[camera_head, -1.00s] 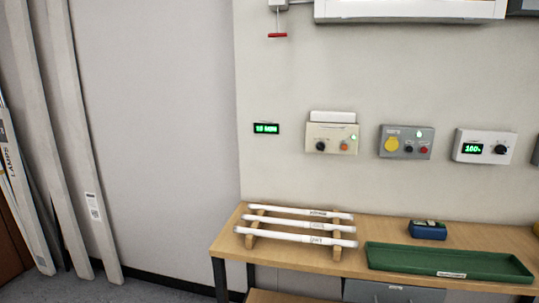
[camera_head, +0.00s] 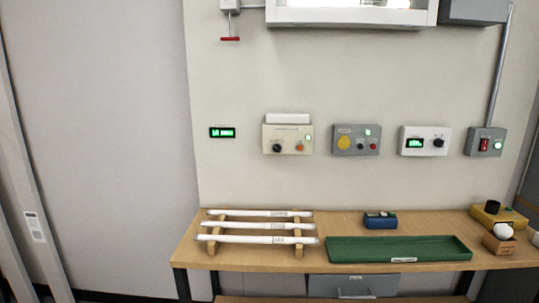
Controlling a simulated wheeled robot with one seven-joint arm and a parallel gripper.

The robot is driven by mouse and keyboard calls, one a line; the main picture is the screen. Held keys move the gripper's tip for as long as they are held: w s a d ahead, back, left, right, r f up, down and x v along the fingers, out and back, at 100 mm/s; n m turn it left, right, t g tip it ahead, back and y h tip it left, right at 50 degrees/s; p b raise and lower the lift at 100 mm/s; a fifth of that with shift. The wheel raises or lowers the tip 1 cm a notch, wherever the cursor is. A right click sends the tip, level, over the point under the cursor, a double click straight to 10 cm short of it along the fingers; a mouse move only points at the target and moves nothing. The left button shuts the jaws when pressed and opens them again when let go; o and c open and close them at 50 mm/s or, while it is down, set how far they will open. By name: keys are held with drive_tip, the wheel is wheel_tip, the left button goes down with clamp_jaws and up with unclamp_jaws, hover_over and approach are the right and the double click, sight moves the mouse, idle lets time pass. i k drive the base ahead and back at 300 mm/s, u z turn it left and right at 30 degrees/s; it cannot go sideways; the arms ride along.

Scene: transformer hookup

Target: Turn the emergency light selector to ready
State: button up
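The likely emergency light unit is a beige wall box (camera_head: 287,139) with a white lamp bar (camera_head: 287,118) on top. It carries a black selector knob (camera_head: 277,148), an orange button (camera_head: 300,147) and a lit green lamp (camera_head: 308,138). The knob's pointing direction is too small to read. A small black display (camera_head: 222,132) with green characters is on the wall to its left; its text is blurred. My gripper is not in view.
A wooden bench (camera_head: 300,261) stands below, holding white tubes (camera_head: 257,239) on a rack, a green tray (camera_head: 400,249) and a blue device (camera_head: 380,219). Other wall boxes are a grey one (camera_head: 357,140), a white one (camera_head: 425,141) and a red-switch one (camera_head: 485,142).

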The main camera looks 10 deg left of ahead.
sight(277, 147)
drive_tip(key=i, duration=0.95)
drive_tip(key=z, duration=0.1)
